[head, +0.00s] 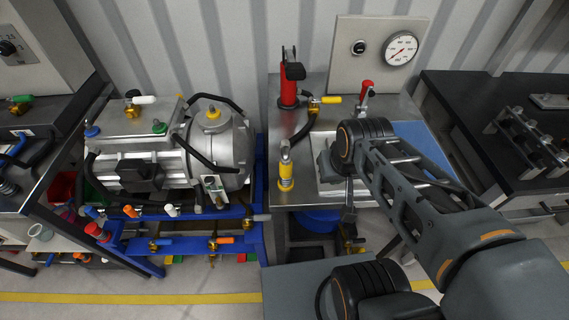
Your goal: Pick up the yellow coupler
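A yellow coupler (286,172) with a silver metal top stands upright on the left front part of the steel bench (300,196). My arm reaches in from the lower right over this bench. My gripper (347,200) is to the right of the coupler and apart from it, pointing down near the bench's front edge. Its fingers are small and dark here, partly hidden by my wrist, so I cannot tell whether they are open or shut.
A red bottle-like tool (288,92) and a yellow-handled valve (325,101) with a black hose stand behind the coupler. A gauge panel (382,55) rises at the back. A silver motor (160,150) on a blue frame (190,244) stands to the left.

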